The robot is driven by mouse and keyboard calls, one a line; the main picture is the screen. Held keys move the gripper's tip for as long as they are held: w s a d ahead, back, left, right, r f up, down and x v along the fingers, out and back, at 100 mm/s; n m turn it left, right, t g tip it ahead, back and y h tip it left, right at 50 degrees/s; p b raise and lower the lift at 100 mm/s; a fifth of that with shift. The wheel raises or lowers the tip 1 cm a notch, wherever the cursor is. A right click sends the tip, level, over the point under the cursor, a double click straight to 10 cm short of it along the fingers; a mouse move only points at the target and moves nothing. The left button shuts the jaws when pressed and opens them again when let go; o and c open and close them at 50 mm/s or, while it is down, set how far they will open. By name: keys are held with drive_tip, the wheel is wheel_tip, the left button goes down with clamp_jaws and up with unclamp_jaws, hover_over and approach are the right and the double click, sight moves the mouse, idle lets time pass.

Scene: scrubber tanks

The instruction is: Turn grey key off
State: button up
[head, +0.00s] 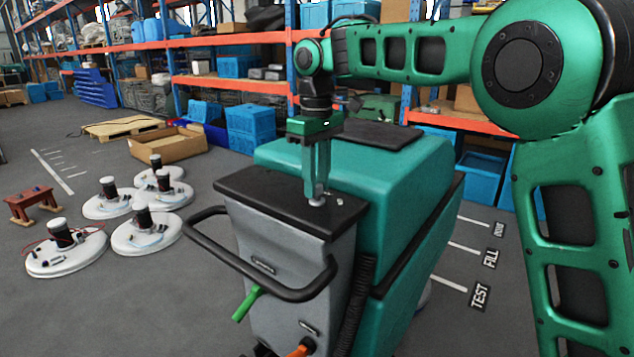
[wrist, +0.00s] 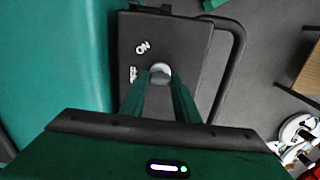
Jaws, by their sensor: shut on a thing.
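The grey key (wrist: 161,70) stands in the dark top panel (wrist: 190,45) of the teal scrubber, in the wrist view. White "ON" lettering shows to its upper left and a second, partly hidden label to its left. My gripper (wrist: 160,78) is shut on the grey key, a finger on each side. In the head view my gripper (head: 317,200) points straight down onto the scrubber's top panel (head: 262,199), with the key (head: 317,202) at its fingertips. The key's lower part is hidden, and its exact turn is hard to tell.
A black handlebar (head: 255,282) loops around the scrubber's grey front, with a green lever (head: 247,303) below. The scrubber's teal body (head: 410,190) rises behind the panel. Several white round units (head: 65,252) sit on the floor at left. Shelving with blue bins stands behind.

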sight(318, 184)
drive_tip(key=shift+d+n, duration=0.15)
drive_tip(key=shift+n, duration=0.15)
drive_tip(key=o, duration=1)
drive_tip(key=shift+o, duration=0.2)
drive_tip(key=shift+r, duration=0.1)
drive_tip(key=shift+r, duration=0.25)
wheel_tip(318, 184, up, 10)
